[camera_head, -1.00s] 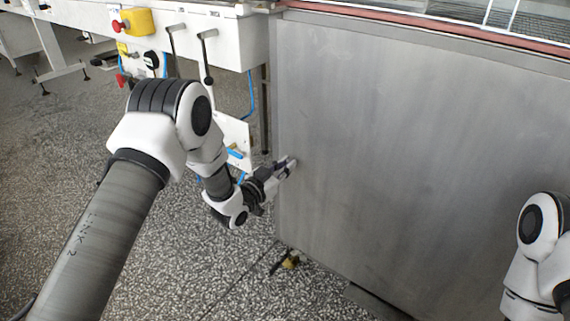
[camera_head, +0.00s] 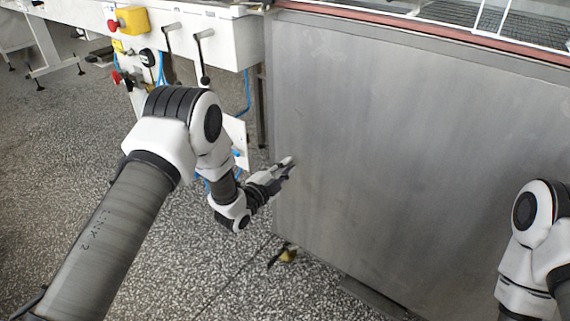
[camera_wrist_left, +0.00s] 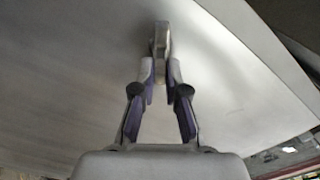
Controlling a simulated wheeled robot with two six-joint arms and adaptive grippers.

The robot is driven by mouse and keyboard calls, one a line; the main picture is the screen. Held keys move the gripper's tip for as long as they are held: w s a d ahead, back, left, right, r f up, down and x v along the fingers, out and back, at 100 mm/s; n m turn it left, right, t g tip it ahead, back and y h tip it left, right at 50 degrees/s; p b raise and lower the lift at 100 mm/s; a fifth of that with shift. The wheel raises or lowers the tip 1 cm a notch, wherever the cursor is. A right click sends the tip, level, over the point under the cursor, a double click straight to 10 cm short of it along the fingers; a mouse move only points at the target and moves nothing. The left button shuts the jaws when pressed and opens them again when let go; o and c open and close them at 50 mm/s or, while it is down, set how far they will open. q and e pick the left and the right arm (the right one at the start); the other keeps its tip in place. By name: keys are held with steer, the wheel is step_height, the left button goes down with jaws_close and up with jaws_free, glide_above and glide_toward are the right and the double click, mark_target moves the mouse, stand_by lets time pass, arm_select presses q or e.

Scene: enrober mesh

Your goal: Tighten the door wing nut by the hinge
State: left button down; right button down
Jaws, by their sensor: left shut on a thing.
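The metal wing nut (camera_wrist_left: 161,40) stands out from the flat steel door (camera_head: 420,150), near the door's left edge in the head view. My left gripper (camera_wrist_left: 160,78) is shut on the wing nut, with its purple-lined fingers on either side of the nut's near part. In the head view my left gripper (camera_head: 284,168) is close against the door, and the nut is too small and covered to make out there. My right arm shows at the right edge of the head view, but its gripper is out of view.
A white machine housing with two black-knobbed levers (camera_head: 203,55) and a yellow box with a red button (camera_head: 133,20) stands left of the door. A small yellowish object (camera_head: 288,255) lies at the door's foot. The speckled floor (camera_head: 190,265) is largely open.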

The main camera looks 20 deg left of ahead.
arm_select(q)
steer(key=m, duration=0.3)
steer(key=f+m, duration=0.1)
steer(key=m, duration=0.2)
steer(key=shift+d+p, duration=0.1)
steer(key=shift+p, duration=0.2)
steer(key=shift+f, duration=0.1)
steer(key=c, duration=1.2)
jaws_free()
steer(key=v, duration=1.2)
